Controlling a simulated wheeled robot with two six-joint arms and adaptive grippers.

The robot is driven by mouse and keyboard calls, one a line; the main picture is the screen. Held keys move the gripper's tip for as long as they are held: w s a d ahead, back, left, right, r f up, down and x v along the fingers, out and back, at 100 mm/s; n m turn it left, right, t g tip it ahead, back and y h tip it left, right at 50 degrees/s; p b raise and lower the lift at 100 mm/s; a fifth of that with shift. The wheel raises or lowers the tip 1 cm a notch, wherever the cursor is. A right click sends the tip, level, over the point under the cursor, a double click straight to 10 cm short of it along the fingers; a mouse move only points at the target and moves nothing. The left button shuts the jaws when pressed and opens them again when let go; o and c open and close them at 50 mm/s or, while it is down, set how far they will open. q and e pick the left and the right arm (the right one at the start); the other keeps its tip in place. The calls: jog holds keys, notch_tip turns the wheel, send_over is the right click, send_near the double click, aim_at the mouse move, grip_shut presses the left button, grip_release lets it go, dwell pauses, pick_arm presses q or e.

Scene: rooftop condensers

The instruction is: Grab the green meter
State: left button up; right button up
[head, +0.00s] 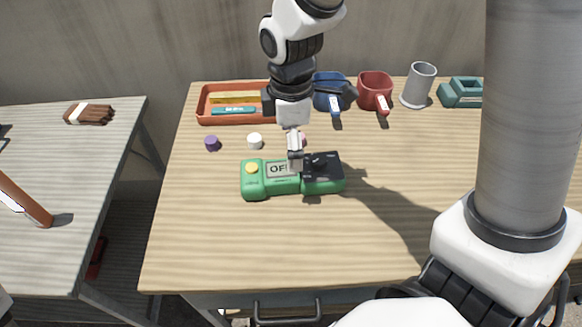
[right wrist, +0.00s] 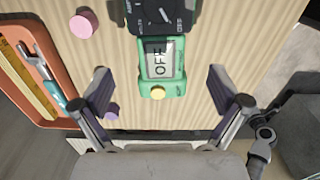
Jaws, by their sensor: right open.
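The green meter (head: 255,190) lies flat on the wooden table, with a yellow button at its left end, a display reading OFF and a black dial section at its right end. My right gripper (head: 296,152) reaches down from the top, over the meter's middle, and hides part of it. In the right wrist view, the meter (right wrist: 161,75) shows upper centre, its yellow button end towards me. The open fingers (right wrist: 160,92) stand wide on either side of that end, with nothing held between them. My left gripper is not in view.
An orange tray (head: 203,104) holds a yellow and a teal item. Blue (head: 328,103) and red (head: 374,86) containers, a grey cup (head: 418,85) and a teal object (head: 462,94) stand behind. The front table area is clear.

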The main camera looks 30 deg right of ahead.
aim_at(292, 176)
jog(key=shift+s+a+f, duration=0.15)
jog(key=shift+s+f, duration=0.1)
jog(key=shift+f, duration=0.05)
jog(key=f+b, duration=0.1)
jog(key=f, duration=0.2)
jog(key=f+b, duration=0.1)
jog(key=f, duration=0.3)
jog(key=shift+w+d, duration=0.1)
jog(key=shift+d, duration=0.1)
jog(key=c, duration=1.8)
jog(key=shift+r, duration=0.15)
